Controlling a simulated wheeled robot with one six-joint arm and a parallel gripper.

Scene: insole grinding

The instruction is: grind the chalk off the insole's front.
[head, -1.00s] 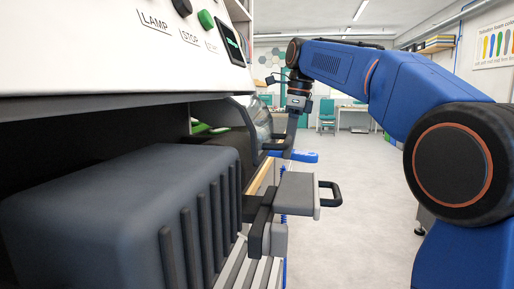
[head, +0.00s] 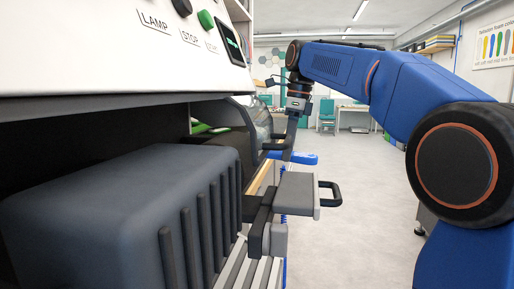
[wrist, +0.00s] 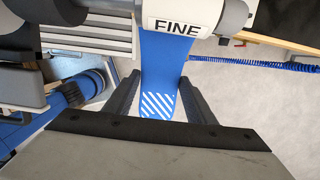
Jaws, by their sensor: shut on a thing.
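The blue insole (wrist: 160,62) shows in the wrist view as a long strip lying between the two dark fingers of my gripper (wrist: 160,98). White diagonal stripes, which look like chalk, mark its near end (wrist: 157,106). Its far end runs up to a pale machine part labelled FINE (wrist: 178,27) and is hidden there; whether it touches a grinding surface cannot be seen. My gripper is shut on the insole.
The white control panel (head: 130,50) and a dark ribbed housing (head: 130,215) fill the left of the head view. A grey block with a black handle (head: 298,192) juts out below my gripper. A blue coiled hose (wrist: 265,63) hangs in the wrist view. The floor (head: 365,220) to the right is clear.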

